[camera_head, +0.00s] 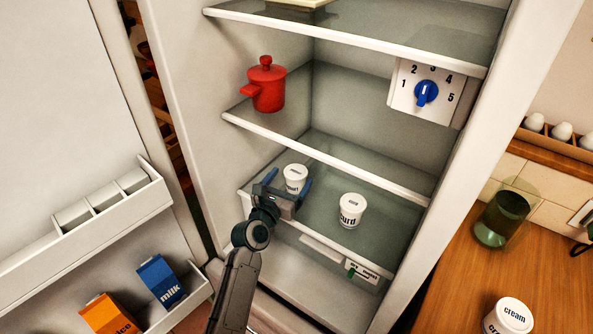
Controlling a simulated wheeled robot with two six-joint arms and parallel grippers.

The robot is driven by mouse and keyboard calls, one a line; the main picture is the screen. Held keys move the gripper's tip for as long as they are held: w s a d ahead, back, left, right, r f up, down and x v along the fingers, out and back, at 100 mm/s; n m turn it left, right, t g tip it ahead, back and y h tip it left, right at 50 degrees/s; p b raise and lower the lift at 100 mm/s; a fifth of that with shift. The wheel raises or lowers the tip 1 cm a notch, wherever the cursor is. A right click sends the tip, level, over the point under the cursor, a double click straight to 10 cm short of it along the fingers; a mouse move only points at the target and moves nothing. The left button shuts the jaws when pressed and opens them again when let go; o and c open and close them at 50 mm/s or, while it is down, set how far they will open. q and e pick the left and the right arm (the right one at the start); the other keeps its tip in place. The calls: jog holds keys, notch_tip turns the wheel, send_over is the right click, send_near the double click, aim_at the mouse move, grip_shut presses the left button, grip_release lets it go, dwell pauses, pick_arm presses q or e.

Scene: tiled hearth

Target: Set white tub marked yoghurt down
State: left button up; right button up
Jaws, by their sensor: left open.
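A white tub (295,174) stands upright on the lower glass shelf (325,215) of the open fridge. Its label is partly hidden by my gripper and too small to read surely; it is likely the yoghurt tub. My left gripper (288,186) reaches in from below, with its blue-tipped fingers apart, one on each side of this tub. The gripper is open, and I cannot tell whether a finger still touches the tub. My right gripper is not in view.
A white curd tub (351,211) stands to the right on the same shelf. A red pot (267,85) stands on the shelf above, near a dial (426,93). The open door (95,215) holds milk (161,281) and juice cartons (108,315). A cream tub (510,316) stands on the counter.

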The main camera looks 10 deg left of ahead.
pick_arm(q)
jog(key=v, duration=0.6)
jog(key=shift+s, duration=0.1)
